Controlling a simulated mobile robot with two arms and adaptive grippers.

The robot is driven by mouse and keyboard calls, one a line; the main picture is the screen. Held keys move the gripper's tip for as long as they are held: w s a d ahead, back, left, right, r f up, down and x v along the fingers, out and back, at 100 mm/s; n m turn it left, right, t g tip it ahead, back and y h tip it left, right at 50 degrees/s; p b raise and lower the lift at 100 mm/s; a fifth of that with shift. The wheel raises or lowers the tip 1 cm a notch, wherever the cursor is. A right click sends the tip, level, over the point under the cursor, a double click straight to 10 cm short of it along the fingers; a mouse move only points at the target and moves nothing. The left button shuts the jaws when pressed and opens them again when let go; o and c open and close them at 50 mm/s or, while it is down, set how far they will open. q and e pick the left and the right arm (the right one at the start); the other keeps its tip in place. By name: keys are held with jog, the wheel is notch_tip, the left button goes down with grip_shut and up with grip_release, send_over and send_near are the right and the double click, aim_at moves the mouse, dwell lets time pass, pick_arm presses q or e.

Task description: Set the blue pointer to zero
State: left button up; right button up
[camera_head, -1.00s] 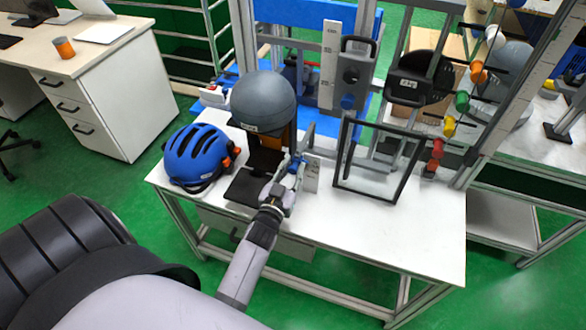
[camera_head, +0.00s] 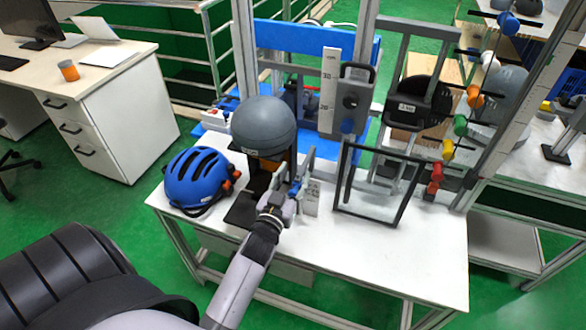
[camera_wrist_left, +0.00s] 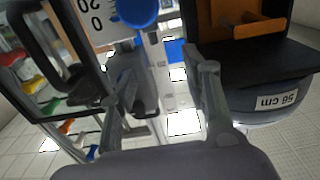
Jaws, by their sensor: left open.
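A blue pointer (camera_head: 297,188) shows beside a small white scale plate (camera_head: 311,198) on the white table. In the left wrist view, a round blue part (camera_wrist_left: 135,12) stands beside a white scale (camera_wrist_left: 97,14) marked 20 and 0; its exact reading cannot be told. My left gripper (camera_head: 293,172) is at the pointer in the head view, its fingers open. In the left wrist view, the gripper (camera_wrist_left: 165,76) has its fingers apart with nothing between them; the blue part lies beyond them. My right gripper is out of view.
A grey ball-shaped headform (camera_head: 264,126) and a blue helmet (camera_head: 196,178) stand left of the gripper. A tall scale (camera_head: 329,90) and a carriage (camera_head: 354,98) stand behind. The table's front right is clear.

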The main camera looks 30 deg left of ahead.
aim_at(293, 191)
pick_arm(q)
notch_tip(293, 191, up, 4)
jog(key=shift+r, duration=0.1)
dwell(0.6)
